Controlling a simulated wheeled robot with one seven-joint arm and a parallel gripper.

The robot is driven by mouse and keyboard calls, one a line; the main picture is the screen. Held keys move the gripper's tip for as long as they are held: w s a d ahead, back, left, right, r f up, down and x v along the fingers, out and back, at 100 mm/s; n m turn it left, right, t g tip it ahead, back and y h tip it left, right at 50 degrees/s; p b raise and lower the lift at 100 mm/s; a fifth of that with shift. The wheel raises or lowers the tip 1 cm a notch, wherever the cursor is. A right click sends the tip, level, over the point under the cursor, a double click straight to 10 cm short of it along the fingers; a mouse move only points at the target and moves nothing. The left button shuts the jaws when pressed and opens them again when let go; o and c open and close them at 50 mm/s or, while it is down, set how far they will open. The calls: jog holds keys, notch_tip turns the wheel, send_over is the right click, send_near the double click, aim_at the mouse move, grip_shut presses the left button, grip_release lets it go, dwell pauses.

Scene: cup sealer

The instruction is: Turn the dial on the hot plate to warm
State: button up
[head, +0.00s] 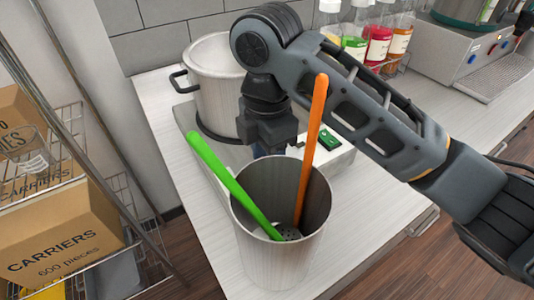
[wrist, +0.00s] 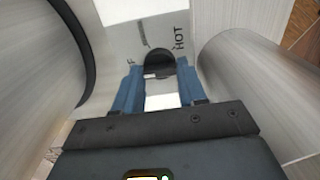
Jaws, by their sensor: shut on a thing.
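The hot plate (head: 190,120) sits on the counter under a large steel pot (head: 215,80). Its dial (wrist: 158,62) is a round black knob in the wrist view, with "HOT" printed at its right, a small unclear word above it and a letter F at its left. My gripper (wrist: 160,70) has its blue fingers on either side of the dial and is shut on it. I cannot clearly tell which label the dial points to. In the head view my gripper (head: 263,151) is low in front of the pot, and the dial is hidden there.
A steel cup (head: 282,250) holding a green (head: 225,178) and an orange (head: 312,135) handled utensil stands close in front of my gripper. A green switch (head: 328,139) is on the hot plate's right. Bottles (head: 378,45) and a machine (head: 470,60) stand at the back right.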

jog(key=m, duration=0.3)
jog(key=shift+m, duration=0.4)
jog(key=m, duration=0.3)
jog(key=shift+m, duration=0.3)
jog(key=m, duration=0.6)
jog(key=shift+r, duration=0.1)
jog(key=shift+m, duration=0.3)
jog(key=o, duration=1.1)
jog(key=shift+c, duration=0.2)
jog(key=shift+r, duration=3.85)
